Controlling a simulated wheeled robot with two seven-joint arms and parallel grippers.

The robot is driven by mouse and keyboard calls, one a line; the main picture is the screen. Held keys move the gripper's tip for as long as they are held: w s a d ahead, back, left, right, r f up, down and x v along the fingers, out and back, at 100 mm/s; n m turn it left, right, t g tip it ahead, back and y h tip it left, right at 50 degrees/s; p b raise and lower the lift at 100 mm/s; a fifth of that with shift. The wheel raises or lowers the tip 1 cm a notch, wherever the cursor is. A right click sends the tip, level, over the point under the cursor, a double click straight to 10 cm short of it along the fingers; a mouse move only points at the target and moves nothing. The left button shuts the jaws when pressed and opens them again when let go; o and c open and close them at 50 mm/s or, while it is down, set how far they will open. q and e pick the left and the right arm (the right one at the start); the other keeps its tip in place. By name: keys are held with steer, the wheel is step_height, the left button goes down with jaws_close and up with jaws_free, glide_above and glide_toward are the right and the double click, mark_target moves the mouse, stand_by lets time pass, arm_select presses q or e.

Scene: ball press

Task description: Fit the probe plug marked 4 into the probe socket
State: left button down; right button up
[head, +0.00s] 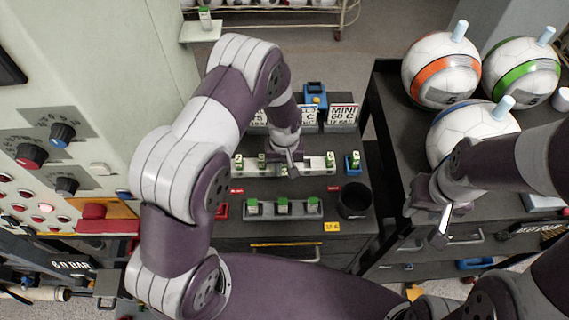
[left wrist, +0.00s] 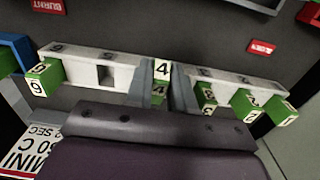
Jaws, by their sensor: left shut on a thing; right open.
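A white rack (head: 315,165) with numbered green-and-white plugs stands on the dark bench; it also shows in the left wrist view (left wrist: 75,60). My left gripper (head: 291,166) is at the rack's middle. In the left wrist view its fingers (left wrist: 162,85) are shut on the plug marked 4 (left wrist: 161,70). Whether this plug is clear of its slot I cannot tell. Plug 6 (left wrist: 45,78) is on one side past an empty slot (left wrist: 106,75); plugs 3, 2 and 1 are on the other. I cannot identify the probe socket surely. My right gripper (head: 441,222) is open and empty.
A blue holder (head: 353,171) with a green plug stands right of the rack. A grey tray (head: 267,216) with green plugs and a black cup (head: 355,200) are in front. Signs and a blue device (head: 316,95) stand behind. Balls (head: 440,69) rest on the right cart.

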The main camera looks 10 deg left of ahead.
arm_select(q)
steer(key=shift+f, duration=0.25)
steer(key=c, duration=1)
jaws_free()
steer(key=shift+o, duration=0.2)
steer(key=shift+r, duration=0.15)
